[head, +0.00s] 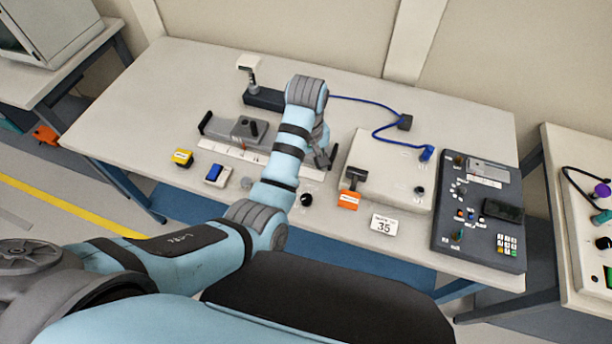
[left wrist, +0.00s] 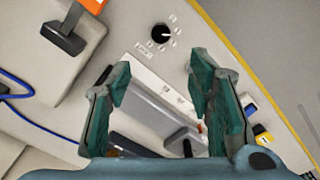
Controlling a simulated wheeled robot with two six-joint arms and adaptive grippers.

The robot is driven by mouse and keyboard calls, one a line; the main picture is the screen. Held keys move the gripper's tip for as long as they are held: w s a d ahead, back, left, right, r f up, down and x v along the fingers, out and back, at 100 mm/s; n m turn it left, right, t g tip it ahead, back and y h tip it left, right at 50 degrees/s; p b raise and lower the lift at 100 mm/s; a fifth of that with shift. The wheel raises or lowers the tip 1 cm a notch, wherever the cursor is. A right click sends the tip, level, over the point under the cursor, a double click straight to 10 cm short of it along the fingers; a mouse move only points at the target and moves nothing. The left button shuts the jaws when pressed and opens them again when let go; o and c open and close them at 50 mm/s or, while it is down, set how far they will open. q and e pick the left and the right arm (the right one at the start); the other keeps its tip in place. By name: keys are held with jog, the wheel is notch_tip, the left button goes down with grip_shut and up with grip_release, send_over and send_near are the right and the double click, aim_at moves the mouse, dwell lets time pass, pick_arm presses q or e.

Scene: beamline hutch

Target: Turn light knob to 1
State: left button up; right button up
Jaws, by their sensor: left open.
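The light knob appears to be the small round black knob (head: 306,199) near the front edge of the table, just right of my left forearm in the head view. In the left wrist view the black knob (left wrist: 161,33) sits on a pale surface with small marks around it, too small to read surely. My left gripper (head: 325,158) is over the table, partly hidden by its own arm. In the left wrist view the gripper (left wrist: 158,75) has its two teal-padded fingers apart and empty, with the knob beyond the fingertips, apart from them. My right gripper is not in view.
A grey control panel (head: 480,215) is farther right. A yellow button (head: 182,157) and a blue switch (head: 215,173) lie left.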

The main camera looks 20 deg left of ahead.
aim_at(306, 198)
pick_arm(q)
notch_tip(306, 198, down, 14)
jog(key=b, duration=0.2)
jog(key=shift+s+f+b, duration=0.1)
jog(key=shift+f+b, duration=0.15)
jog(key=shift+b, duration=0.15)
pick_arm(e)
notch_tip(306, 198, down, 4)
pick_arm(q)
jog(key=shift+c, duration=0.6)
jog(key=c, duration=1)
jog(key=shift+s+r+p, duration=0.1)
jog(key=shift+r+p, duration=0.1)
jog(key=shift+p, duration=0.6)
grip_shut()
jog(key=shift+f, duration=0.2)
jog(key=o, duration=1.1)
grip_release()
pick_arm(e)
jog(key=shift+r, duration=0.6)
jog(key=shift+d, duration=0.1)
